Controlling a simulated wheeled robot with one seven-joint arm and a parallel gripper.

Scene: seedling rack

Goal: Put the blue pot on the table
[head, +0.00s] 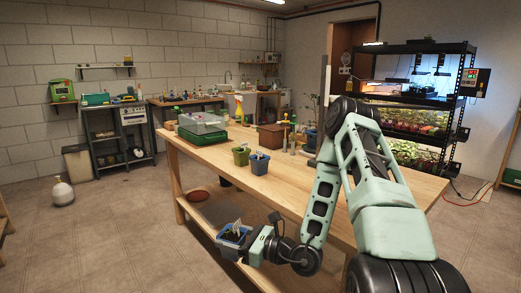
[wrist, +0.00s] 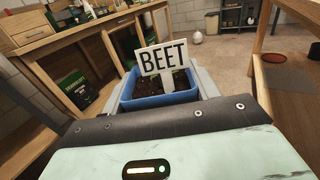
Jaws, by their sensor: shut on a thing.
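A blue pot (head: 233,251) with dark soil and a white label is held in my gripper (head: 241,244), out beyond the near edge of the wooden table (head: 310,190) and lower in the picture than its top. In the wrist view the held blue pot (wrist: 160,99) sits between the grey jaws, roughly upright, and its label (wrist: 162,60) reads BEET. My gripper is shut on this pot. Another blue pot (head: 260,165) with a white label stands on the table beside a green pot (head: 241,157).
A clear-lidded green tray (head: 203,127) and a brown box (head: 271,137) stand farther back on the table. The tabletop's near right part looks bare, partly hidden by my arm. A low shelf (head: 205,222) under the table carries a reddish-brown round dish (head: 197,195).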

